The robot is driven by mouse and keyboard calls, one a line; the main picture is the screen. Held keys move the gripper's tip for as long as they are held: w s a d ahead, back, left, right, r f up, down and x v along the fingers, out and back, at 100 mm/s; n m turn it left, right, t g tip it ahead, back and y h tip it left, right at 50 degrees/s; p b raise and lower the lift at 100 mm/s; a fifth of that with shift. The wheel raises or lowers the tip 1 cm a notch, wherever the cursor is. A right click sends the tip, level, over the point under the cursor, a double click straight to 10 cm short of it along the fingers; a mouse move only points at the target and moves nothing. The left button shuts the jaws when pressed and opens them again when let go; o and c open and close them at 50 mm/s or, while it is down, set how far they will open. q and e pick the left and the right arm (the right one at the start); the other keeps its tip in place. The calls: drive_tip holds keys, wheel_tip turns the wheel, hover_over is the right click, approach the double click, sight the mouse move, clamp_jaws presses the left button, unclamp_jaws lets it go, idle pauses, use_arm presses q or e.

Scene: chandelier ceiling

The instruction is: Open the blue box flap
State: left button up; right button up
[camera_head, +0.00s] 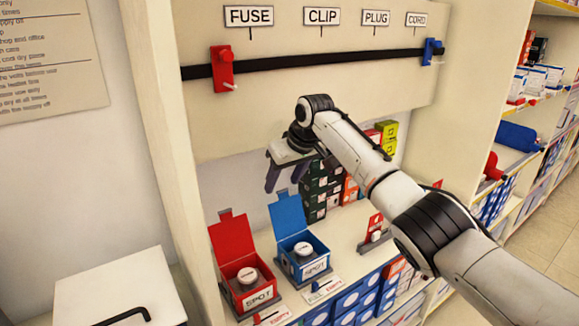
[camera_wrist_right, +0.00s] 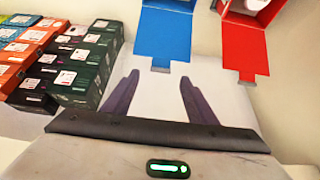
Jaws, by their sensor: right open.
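The blue box (camera_head: 304,263) stands on the shelf with a round pale object in it. Its blue flap (camera_head: 288,214) is raised at the back, so the box top is open; the flap also shows in the right wrist view (camera_wrist_right: 163,36). My right gripper (camera_head: 285,182) is open and empty, above and behind the raised flap. In the wrist view its two dark fingers (camera_wrist_right: 158,78) are spread apart, with the flap beyond their tips; I see no contact. My left gripper is not in view.
A red box (camera_head: 242,275) with its flap (camera_head: 231,236) raised stands just left of the blue box. Stacked dark cartons (camera_head: 318,192) stand behind, at the right. A panel with labels and a black bar (camera_head: 310,62) hangs above.

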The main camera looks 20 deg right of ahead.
drive_tip(key=b+v, duration=0.1)
drive_tip(key=v, duration=0.7)
drive_tip(key=shift+r, duration=0.4)
drive_tip(key=shift+s, duration=0.15)
